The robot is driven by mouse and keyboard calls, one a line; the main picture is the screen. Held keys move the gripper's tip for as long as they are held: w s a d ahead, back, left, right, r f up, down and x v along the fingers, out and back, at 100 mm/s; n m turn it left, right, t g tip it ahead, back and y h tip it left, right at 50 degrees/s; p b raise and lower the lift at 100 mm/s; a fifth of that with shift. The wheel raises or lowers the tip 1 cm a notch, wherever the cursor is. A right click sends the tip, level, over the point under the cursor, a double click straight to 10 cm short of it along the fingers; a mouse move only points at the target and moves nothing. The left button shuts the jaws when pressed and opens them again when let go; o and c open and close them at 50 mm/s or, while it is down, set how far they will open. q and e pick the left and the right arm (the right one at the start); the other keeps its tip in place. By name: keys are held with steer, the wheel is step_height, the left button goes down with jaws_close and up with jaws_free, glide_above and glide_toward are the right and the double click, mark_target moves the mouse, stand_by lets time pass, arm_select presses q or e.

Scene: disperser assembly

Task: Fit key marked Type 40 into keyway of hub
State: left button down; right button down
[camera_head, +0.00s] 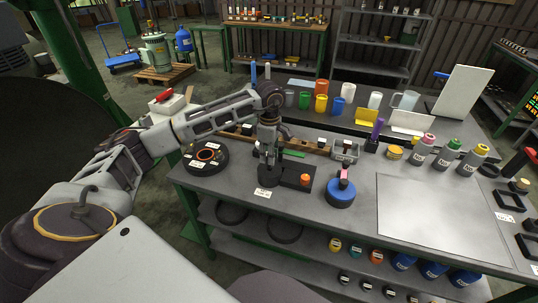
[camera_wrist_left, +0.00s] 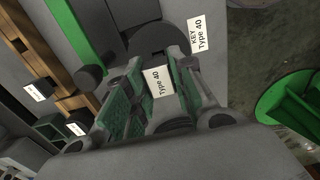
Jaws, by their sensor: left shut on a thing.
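My left gripper (camera_head: 268,180) points down at the front of the table, over a dark holder (camera_head: 297,182). In the left wrist view its fingers (camera_wrist_left: 160,95), with green pads, are closed on a piece bearing a white "Type 40" label (camera_wrist_left: 157,81). This is the key; the fingers hide most of its body. A "KEY Type 40" card (camera_wrist_left: 200,33) lies beside it, and a card also shows in the head view (camera_head: 263,194). I cannot tell for sure which part is the hub; a black round piece with an orange ring (camera_head: 207,154) stands left of the gripper. My right gripper is not in view.
An orange piece (camera_head: 304,178) sits on the dark holder. A blue round piece with a pink block (camera_head: 341,193) stands to the right. Cups and bottles (camera_head: 448,153) stand behind and right. A bare light panel (camera_head: 435,215) leaves free room at right.

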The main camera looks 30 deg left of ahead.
mark_target(266, 168)
arm_select(q)
steer(key=shift+f+b, duration=0.45)
steer(key=shift+f, duration=0.2)
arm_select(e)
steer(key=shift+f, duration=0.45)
arm_select(q)
steer(key=shift+s+a+f+b, duration=0.1)
steer(key=shift+a+f+b, duration=0.1)
steer(key=shift+f+b, duration=0.25)
steer(key=shift+a+f+b, duration=0.2)
steer(key=shift+f, duration=0.4)
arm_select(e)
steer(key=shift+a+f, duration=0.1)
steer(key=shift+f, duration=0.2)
arm_select(q)
steer(key=c, duration=1.2)
jaws_free()
steer(key=shift+s+a+f, duration=0.1)
steer(key=shift+a, duration=0.15)
steer(key=shift+o, duration=0.3)
steer(key=shift+d, duration=0.1)
